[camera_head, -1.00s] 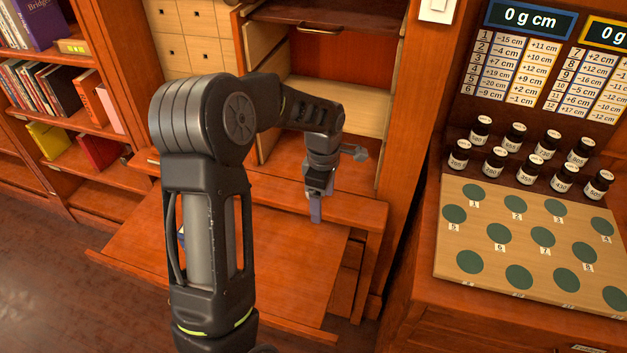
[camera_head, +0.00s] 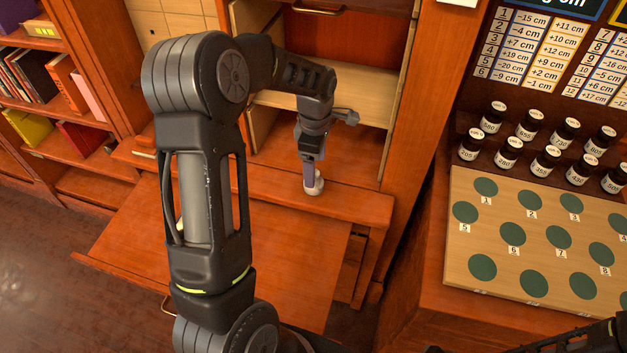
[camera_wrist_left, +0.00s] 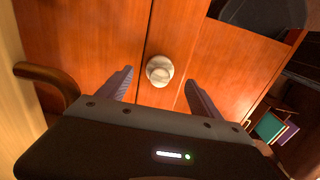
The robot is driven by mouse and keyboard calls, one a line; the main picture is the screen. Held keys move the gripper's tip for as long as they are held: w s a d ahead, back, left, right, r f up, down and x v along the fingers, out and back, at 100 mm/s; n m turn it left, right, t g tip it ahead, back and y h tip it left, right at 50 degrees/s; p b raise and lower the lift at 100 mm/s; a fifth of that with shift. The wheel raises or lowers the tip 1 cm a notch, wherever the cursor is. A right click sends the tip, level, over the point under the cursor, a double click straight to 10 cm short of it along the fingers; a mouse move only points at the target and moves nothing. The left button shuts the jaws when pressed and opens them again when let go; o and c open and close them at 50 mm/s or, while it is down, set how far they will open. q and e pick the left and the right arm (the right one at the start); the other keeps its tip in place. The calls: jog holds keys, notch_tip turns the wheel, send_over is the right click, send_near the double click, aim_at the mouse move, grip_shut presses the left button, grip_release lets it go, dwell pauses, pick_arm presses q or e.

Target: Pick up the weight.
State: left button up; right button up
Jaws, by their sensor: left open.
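A small pale, round weight (camera_wrist_left: 159,71) stands on a wooden ledge in front of the open cabinet compartment. In the head view only part of the weight (camera_head: 315,184) shows beside and below my left fingers. My left gripper (camera_head: 309,177) points down at it from above. In the left wrist view the two fingers of my left gripper (camera_wrist_left: 158,88) are apart, one on each side of the weight's line, with visible gaps to it. At the lower right of the head view a dark piece of my own arm shows; my right gripper cannot be made out.
A pulled-out wooden board (camera_head: 270,245) lies below the ledge (camera_head: 255,184). A drawer with a dark handle (camera_wrist_left: 42,78) is close to the left gripper. At right, black labelled bottles (camera_head: 545,158) stand behind a board with green circles (camera_head: 482,267). Bookshelves stand at left.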

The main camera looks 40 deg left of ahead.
pick_arm(q)
jog(key=shift+f, duration=0.55)
jog(key=shift+a+f+p, duration=0.15)
jog(key=shift+f+p, duration=0.6)
jog(key=shift+f, duration=1.85)
jog(key=shift+c, duration=0.3)
grip_shut()
